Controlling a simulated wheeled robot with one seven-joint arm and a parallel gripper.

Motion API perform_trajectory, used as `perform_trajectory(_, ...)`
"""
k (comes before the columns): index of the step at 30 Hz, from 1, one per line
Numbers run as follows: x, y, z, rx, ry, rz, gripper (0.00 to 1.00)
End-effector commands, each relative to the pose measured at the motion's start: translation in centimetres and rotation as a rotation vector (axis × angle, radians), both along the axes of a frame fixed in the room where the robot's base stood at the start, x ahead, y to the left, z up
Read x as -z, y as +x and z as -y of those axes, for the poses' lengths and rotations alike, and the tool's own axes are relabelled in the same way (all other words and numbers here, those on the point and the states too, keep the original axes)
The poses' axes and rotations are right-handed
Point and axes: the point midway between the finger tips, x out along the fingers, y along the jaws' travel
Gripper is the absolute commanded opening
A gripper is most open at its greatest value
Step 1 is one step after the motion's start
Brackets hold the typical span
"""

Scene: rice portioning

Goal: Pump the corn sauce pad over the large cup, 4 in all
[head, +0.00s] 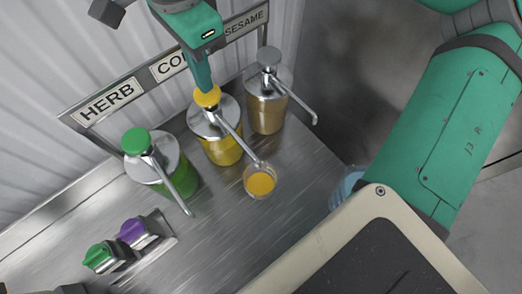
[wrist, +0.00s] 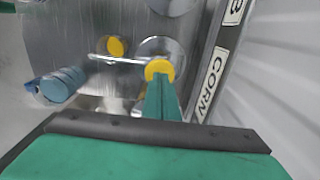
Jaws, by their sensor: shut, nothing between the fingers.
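The corn sauce dispenser (head: 222,150) holds yellow sauce and stands in the middle of three pumps. Its yellow pad (head: 207,97) is on top; it also shows in the wrist view (wrist: 159,69). My gripper (head: 204,86) is shut and empty, its fingertips right at the pad from above; whether they press it I cannot tell. A cup (head: 249,188) with yellow sauce in it sits under the end of the corn spout (head: 240,143). The cup also shows in the wrist view (wrist: 116,47). The corn label is partly hidden by my arm in the head view.
The herb dispenser (head: 150,160) with a green pad stands left, and the sesame dispenser (head: 266,100) with a grey top stands right. Green (head: 99,256) and purple (head: 133,232) pieces sit front left. Blue cups (wrist: 62,84) lie near the counter edge. The label rail runs behind.

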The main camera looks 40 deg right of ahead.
Motion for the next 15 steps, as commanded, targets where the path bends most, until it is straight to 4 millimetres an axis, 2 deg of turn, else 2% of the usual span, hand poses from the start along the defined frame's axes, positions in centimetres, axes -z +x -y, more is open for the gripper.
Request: perform_trajectory(15,0.90,0.04,-0.09,-0.003,0.000,0.000,0.00)
